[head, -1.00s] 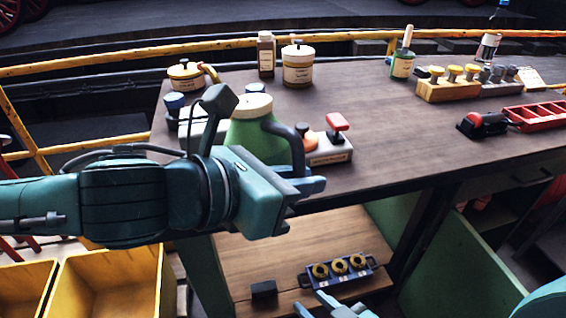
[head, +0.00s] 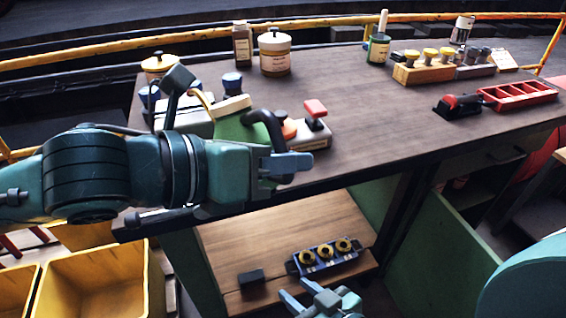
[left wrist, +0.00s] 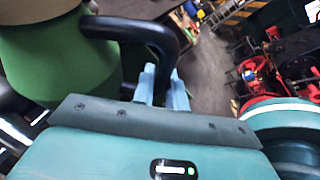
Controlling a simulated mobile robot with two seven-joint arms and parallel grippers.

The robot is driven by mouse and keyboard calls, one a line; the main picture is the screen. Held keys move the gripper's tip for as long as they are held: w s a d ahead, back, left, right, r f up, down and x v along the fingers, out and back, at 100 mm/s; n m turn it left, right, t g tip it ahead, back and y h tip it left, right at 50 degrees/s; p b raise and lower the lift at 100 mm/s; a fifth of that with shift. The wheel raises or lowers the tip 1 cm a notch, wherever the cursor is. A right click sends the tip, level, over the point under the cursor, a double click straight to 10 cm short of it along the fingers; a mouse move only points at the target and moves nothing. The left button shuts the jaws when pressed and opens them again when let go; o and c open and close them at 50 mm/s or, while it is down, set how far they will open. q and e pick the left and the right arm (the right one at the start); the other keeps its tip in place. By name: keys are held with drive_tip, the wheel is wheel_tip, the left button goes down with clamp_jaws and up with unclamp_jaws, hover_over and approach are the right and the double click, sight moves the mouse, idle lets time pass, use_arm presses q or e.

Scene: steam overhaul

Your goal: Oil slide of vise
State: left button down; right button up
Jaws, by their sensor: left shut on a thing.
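A green can (head: 240,127) with a tan top and a black loop handle (head: 268,124) stands at the bench's near left. In the left wrist view, the can (left wrist: 60,55) and its handle (left wrist: 150,28) fill the upper left. My left gripper (head: 290,163) is shut on the black handle; its pale blue fingers (left wrist: 162,88) lie against the handle's lower part. My arm hides the can's base. My right gripper (head: 298,292) is low at the bottom edge, empty, its fingers apart. I cannot make out a vise in these views.
Beside the can stands a block with a red knob (head: 315,108). Jars (head: 275,55), a brown bottle (head: 242,45) and a rack of yellow-capped items (head: 425,70) stand behind. A red tray (head: 517,95) is at right. The bench middle (head: 370,115) is clear. A lower shelf (head: 285,232) holds a blue rack (head: 325,258).

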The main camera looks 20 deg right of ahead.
use_arm(q)
drive_tip(key=shift+w+r+p, duration=0.1)
drive_tip(key=shift+r+p, duration=0.3)
drive_tip(key=shift+r, duration=0.35)
use_arm(e)
drive_tip(key=shift+w+a+f, duration=0.1)
drive_tip(key=shift+w, duration=0.1)
use_arm(q)
drive_tip(key=shift+a+n, duration=0.15)
drive_tip(key=shift+n, duration=0.15)
drive_tip(key=shift+s+a+p, duration=0.25)
drive_tip(key=shift+a+p, duration=0.1)
drive_tip(key=shift+a, duration=0.25)
use_arm(e)
drive_tip(key=shift+r, duration=0.55)
use_arm(q)
drive_tip(key=shift+r+p, duration=0.25)
drive_tip(key=shift+p, duration=0.25)
use_arm(e)
drive_tip(key=shift+r, duration=0.45)
use_arm(q)
drive_tip(key=shift+r+g, duration=0.1)
drive_tip(key=shift+g, duration=0.3)
use_arm(e)
drive_tip(key=shift+r, duration=0.1)
